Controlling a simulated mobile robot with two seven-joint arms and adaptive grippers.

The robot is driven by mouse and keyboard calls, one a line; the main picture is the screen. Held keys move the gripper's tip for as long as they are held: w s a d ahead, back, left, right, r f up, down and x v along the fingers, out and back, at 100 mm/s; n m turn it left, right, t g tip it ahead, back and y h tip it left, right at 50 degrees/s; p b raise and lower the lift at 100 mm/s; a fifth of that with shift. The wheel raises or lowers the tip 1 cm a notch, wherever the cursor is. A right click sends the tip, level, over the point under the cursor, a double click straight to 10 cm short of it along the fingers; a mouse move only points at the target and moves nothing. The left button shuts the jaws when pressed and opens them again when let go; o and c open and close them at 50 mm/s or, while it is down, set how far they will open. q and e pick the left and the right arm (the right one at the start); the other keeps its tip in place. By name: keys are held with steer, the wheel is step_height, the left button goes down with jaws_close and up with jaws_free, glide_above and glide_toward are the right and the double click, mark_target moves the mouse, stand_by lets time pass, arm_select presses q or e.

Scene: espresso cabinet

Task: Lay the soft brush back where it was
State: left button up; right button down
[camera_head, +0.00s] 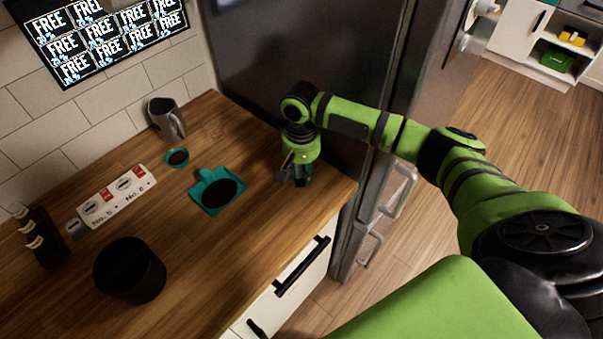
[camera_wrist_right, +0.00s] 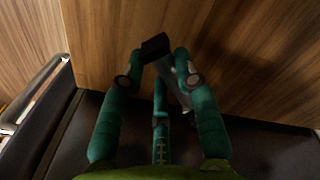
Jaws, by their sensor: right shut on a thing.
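My right gripper (camera_head: 297,180) is over the right end of the wooden counter, close to the fridge, with its fingers pointing down. It is shut on the soft brush (camera_wrist_right: 155,47), which shows as a dark block between the fingertips in the right wrist view. My right gripper (camera_wrist_right: 159,70) hides part of it there, and a greyish piece shows beside the right finger. In the head view the brush is small and mostly hidden by the fingers. I cannot tell whether it touches the counter. My left gripper is not in view.
A teal tray with a black round pad (camera_head: 219,193) lies left of the gripper. Behind it are a small teal dish (camera_head: 177,157) and a grey pitcher (camera_head: 166,117). The fridge (camera_head: 290,60) borders the counter.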

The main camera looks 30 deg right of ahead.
steer(key=shift+f, duration=1.15)
steer(key=c, duration=0.9)
jaws_free()
step_height(320, 180, up, 12)
steer(key=shift+a+r+b, duration=0.1)
steer(key=shift+b, duration=0.85)
